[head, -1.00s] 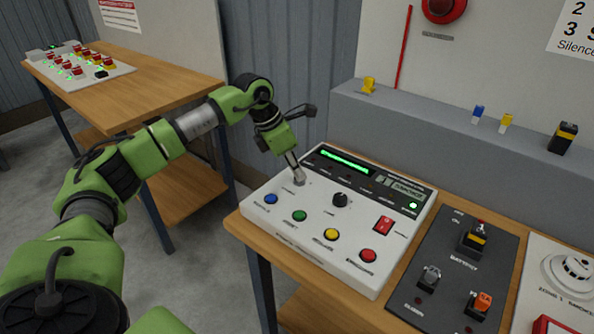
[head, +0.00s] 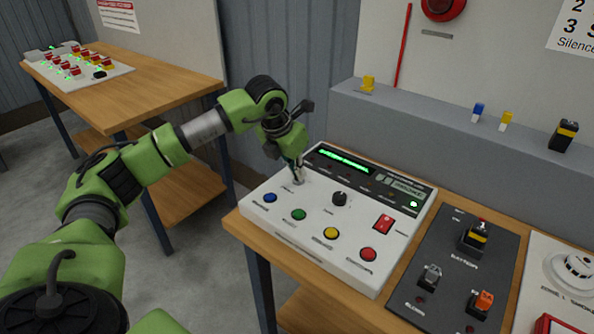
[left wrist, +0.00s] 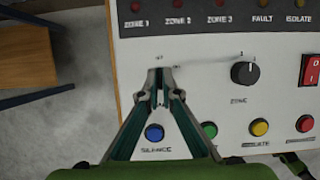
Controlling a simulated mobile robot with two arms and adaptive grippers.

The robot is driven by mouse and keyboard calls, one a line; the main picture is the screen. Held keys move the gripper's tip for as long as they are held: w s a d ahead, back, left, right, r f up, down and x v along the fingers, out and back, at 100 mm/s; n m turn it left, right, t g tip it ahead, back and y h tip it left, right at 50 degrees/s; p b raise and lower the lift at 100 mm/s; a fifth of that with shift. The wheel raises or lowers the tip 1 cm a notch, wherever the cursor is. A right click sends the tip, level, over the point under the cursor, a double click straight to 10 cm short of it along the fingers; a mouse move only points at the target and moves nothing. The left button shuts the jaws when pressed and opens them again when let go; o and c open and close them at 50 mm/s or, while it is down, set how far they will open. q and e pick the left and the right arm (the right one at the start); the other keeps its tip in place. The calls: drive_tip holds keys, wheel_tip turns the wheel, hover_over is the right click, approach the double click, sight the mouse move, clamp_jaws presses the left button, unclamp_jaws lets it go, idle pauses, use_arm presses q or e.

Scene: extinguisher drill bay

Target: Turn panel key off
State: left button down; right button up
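The white control panel (head: 318,236) lies on the wooden table. The panel key sits in its upper left part, above the blue button (head: 270,198). The key is mostly hidden by my left gripper (head: 298,179), which points down onto it. In the left wrist view the fingertips (left wrist: 160,78) are nearly together around a small grey piece, which looks like the key (left wrist: 160,75). Small marks beside it are too small to read. My right gripper is not in view.
The black zone knob (left wrist: 244,72) and the red rocker switch (head: 383,223) are right of the key. Green, yellow and red buttons line the panel's front. A dark plate (head: 450,255) with switches stands to the right. A second table (head: 140,75) is at the back left.

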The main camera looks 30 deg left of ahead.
use_arm(q)
drive_tip(key=shift+r, duration=0.1)
drive_tip(key=c, duration=2.3)
unclamp_jaws()
drive_tip(key=v, duration=1.2)
